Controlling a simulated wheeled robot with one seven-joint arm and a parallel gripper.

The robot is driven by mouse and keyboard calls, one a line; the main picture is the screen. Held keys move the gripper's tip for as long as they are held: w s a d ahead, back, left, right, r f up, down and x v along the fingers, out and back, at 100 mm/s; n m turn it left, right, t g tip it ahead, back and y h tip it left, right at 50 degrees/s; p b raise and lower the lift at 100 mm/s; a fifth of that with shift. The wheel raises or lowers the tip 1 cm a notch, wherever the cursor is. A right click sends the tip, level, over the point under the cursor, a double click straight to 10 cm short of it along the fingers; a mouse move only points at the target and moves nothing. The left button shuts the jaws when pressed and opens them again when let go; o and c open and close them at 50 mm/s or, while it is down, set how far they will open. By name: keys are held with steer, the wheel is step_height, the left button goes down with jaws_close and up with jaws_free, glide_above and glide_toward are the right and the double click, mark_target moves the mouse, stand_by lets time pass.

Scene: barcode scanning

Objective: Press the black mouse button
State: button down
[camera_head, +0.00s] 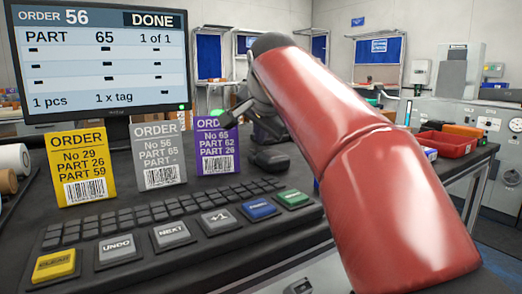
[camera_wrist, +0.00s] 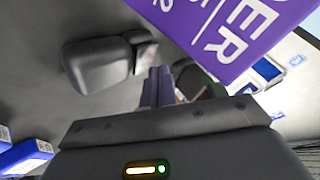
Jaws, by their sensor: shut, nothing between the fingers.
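A dark, rounded object (camera_head: 269,157) lies on the desk right of the purple order card and behind the keyboard. It also shows in the wrist view (camera_wrist: 95,66), left of my fingers, with a narrower end and a glossy patch. It may be the black mouse; no separate button can be made out. My gripper (camera_wrist: 158,86) is shut and empty, its fingertips together beside this object and apart from it in the picture. In the head view my red arm hides part of the gripper, near the purple card.
A purple order card (camera_head: 217,146) stands close to my gripper, with grey (camera_head: 158,156) and yellow (camera_head: 80,166) cards to its left. The monitor (camera_head: 100,62) reads DONE. A keyboard (camera_head: 165,226) with large labelled keys lies in front. A red tray (camera_head: 445,144) is at right.

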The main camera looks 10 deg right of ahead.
steer(key=shift+f, duration=0.25)
steer(key=shift+f+b, duration=0.4)
steer(key=shift+f, duration=0.05)
stand_by(0.5)
steer(key=shift+r, duration=0.15)
steer(key=shift+r+p, duration=0.75)
steer(key=shift+p, duration=0.2)
step_height(320, 180, up, 5)
steer(key=p, duration=0.5)
stand_by(0.4)
